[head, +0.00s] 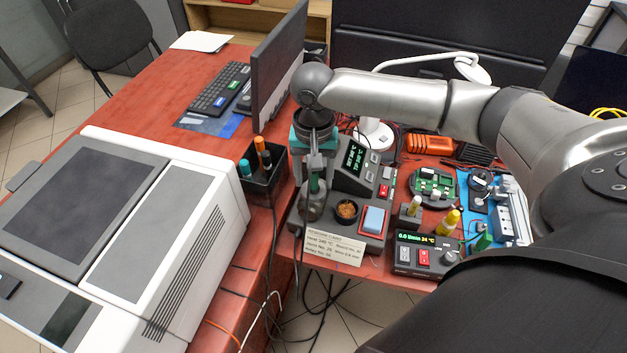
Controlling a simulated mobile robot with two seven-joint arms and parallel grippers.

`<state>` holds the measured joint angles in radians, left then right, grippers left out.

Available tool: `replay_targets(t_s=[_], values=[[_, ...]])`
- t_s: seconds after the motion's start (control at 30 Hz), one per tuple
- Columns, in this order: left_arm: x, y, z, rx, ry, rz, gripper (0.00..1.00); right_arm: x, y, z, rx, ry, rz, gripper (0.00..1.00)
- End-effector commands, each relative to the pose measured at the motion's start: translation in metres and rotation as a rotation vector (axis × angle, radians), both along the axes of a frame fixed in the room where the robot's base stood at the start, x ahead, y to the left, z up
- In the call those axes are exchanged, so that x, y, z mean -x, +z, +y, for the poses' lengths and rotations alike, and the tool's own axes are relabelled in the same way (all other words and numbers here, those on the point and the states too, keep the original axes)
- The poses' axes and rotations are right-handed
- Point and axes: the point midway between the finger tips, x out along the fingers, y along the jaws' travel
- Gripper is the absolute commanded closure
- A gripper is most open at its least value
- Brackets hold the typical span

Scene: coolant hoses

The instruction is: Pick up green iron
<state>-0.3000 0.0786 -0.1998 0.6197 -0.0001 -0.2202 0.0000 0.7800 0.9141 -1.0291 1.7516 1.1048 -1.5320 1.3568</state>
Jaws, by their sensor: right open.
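The green iron (315,187) stands upright in a grey holder (312,211) at the left side of the soldering station (352,187). Only part of its green handle shows. My right gripper (316,172) points down over it from above. Its jaws are open, with a finger on either side of the handle's upper part. Whether a finger touches the handle I cannot tell. My left gripper is not in view.
A black pen box (262,187) stands close to the left. A monitor (279,65) rises behind it. A label card (335,247) and a small control box (424,255) sit in front and to the right. Cables hang below the table edge.

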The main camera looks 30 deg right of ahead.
Motion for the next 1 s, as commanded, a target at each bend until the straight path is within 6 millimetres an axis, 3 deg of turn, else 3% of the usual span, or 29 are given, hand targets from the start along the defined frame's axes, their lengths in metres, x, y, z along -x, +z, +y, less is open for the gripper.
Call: replay_targets(t_s=[0.27,0.8,1.0], values=[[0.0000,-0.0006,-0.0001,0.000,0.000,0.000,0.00,-0.0002,-0.0032,0.0001,0.000,0.001,-0.001,0.40],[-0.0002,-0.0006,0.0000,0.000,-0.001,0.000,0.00,-0.0001,-0.0029,0.0002,-0.001,0.000,-0.001,1.00],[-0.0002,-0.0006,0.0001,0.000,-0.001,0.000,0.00,-0.0001,-0.0028,0.0002,0.000,0.000,-0.001,1.00]])
